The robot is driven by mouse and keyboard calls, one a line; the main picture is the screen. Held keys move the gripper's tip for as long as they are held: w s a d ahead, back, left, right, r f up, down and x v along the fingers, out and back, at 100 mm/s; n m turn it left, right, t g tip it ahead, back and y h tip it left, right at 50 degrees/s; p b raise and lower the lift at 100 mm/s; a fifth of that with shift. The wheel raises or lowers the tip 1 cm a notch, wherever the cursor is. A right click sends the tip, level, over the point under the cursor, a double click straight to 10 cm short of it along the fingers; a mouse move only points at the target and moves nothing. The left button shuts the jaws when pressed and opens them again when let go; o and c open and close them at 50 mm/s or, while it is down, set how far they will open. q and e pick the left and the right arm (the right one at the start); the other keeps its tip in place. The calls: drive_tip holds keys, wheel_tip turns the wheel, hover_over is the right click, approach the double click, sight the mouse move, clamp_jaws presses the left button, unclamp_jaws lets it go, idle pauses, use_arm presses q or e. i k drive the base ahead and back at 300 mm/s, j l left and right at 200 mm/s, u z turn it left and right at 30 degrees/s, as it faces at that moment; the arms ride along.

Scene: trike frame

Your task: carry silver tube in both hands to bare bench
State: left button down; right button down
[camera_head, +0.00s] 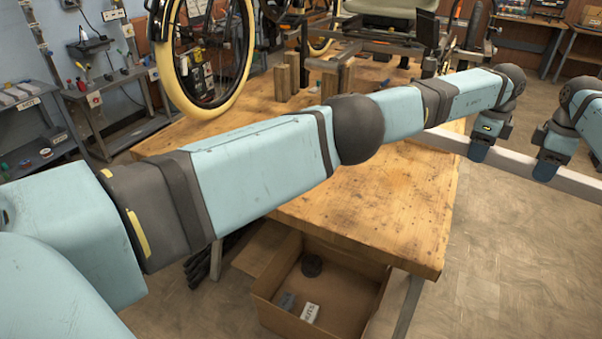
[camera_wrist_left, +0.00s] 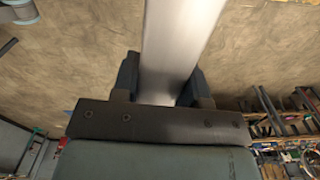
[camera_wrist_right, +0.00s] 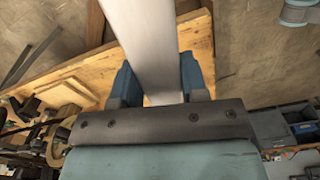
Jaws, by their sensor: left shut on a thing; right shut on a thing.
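The silver tube (camera_head: 514,162) is a long straight bar held at the right of the head view. Its left end reaches the bench's right side and it runs out of frame at right. My left gripper (camera_head: 479,153) is shut on it near the bench. My right gripper (camera_head: 546,168) is shut on it further right. The tube also shows between the fingers in the left wrist view (camera_wrist_left: 178,45) and the right wrist view (camera_wrist_right: 150,50). My left arm hides part of the wooden bench (camera_head: 395,205); its front right part is bare.
A wheel with a cream tyre (camera_head: 204,55), wooden blocks (camera_head: 288,75) and a frame stand on the bench's far part. An open cardboard box (camera_head: 325,300) is below the bench's front edge. Open floor (camera_head: 520,260) lies to the right. Shelves line the left wall.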

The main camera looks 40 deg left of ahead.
sight(320, 193)
drive_tip(key=j+u, duration=0.35)
drive_tip(key=j, duration=1.25)
